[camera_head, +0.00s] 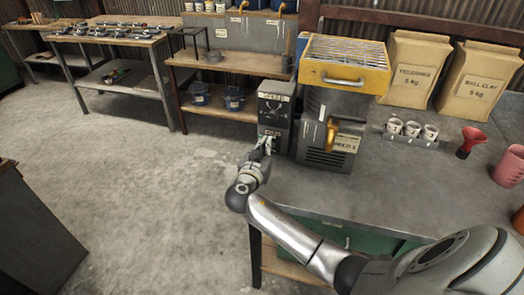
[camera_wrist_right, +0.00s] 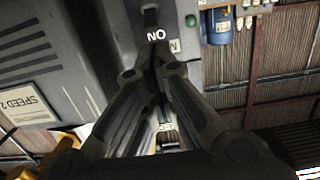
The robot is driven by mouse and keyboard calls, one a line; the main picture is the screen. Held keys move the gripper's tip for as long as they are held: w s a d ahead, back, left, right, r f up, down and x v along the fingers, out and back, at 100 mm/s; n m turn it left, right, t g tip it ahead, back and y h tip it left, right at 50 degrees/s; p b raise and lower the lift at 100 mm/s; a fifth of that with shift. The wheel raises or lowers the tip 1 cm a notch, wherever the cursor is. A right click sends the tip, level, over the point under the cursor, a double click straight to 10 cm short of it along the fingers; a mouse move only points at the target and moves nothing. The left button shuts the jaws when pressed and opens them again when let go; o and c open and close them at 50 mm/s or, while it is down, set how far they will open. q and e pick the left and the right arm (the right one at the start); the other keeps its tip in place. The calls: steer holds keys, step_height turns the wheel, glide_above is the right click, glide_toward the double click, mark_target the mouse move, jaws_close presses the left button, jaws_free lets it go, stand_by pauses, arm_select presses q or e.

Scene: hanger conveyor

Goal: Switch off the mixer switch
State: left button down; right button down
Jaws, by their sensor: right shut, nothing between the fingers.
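The mixer (camera_head: 330,110), with its yellow grated top, stands at the back of the grey workbench. A dark switch box (camera_head: 275,108) with a label stands against its left side. My right gripper (camera_head: 264,143) is shut and empty, low in front of this box. In the right wrist view, the shut fingertips (camera_wrist_right: 157,58) point at the grey box face, just by white lettering (camera_wrist_right: 156,34) that reads upside down as ON. A dark slot or lever (camera_wrist_right: 150,14) shows beyond the lettering. I cannot tell whether the fingers touch it. My left gripper is not in view.
A shelf unit (camera_head: 225,62) is behind left.

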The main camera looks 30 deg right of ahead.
steer(key=shift+x, duration=1.5)
steer(key=b, duration=0.2)
steer(key=f+b, duration=0.1)
steer(key=b, duration=0.1)
steer(key=shift+s+a+f, duration=0.25)
steer(key=shift+s+a, duration=0.05)
steer(key=shift+s, duration=0.05)
steer(key=shift+s+a+b, duration=0.1)
steer(key=shift+b, duration=0.6)
